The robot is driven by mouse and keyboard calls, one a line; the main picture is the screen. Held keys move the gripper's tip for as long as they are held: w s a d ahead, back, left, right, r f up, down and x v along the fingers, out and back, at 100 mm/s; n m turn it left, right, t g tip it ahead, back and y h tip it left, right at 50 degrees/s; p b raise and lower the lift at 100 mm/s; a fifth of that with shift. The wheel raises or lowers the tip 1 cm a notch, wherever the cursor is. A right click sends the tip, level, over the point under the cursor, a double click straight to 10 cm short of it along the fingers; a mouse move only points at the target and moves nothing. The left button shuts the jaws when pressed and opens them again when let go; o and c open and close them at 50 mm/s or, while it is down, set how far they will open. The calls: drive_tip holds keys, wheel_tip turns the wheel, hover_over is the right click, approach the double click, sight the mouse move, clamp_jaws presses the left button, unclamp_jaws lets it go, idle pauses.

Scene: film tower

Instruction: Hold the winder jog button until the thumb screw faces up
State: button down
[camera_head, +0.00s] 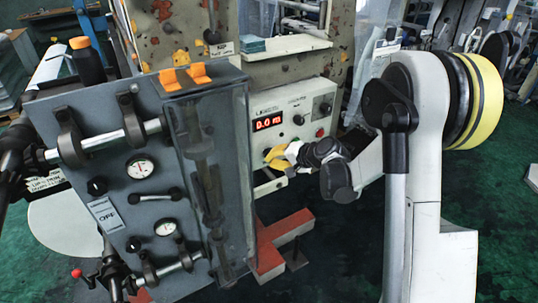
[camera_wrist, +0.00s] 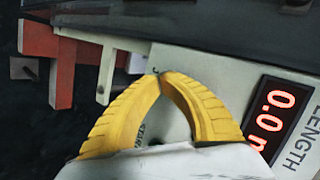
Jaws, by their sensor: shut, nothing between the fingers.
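My gripper (camera_head: 264,157) has yellow fingers with tips together and nothing between them. It is at the lower left of the white control panel (camera_head: 289,98), below the red display (camera_head: 268,123), which reads 0.0 m. In the wrist view the fingertips (camera_wrist: 160,73) meet near the panel's edge, left of the same display (camera_wrist: 268,116). I cannot tell whether the tips touch the panel. The winder jog button cannot be picked out and may be hidden by the fingers. A partly covered label shows between the fingers. I cannot make out the thumb screw in either view.
A grey cabinet (camera_head: 150,225) with gauges and a clear cover stands left of my gripper. A red frame foot (camera_head: 285,235) lies below, over green floor.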

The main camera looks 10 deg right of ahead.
drive_tip(key=shift+s+d, duration=0.2)
drive_tip(key=shift+s, duration=0.45)
drive_tip(key=shift+s, duration=0.15)
drive_tip(key=s, duration=0.1)
drive_tip(key=s+d, duration=0.1)
drive_tip(key=s, duration=0.1)
drive_tip(key=s+b, duration=0.1)
drive_tip(key=shift+s+d, duration=0.25)
drive_tip(key=s+a+r+n+g+h, duration=0.2)
drive_tip(key=s+a+r+n+h, duration=0.15)
drive_tip(key=s+r, duration=0.75)
drive_tip(key=s+d+n+h, duration=0.3)
drive_tip(key=s+n, duration=0.1)
drive_tip(key=s, duration=1.2)
drive_tip(key=shift+s, duration=0.4)
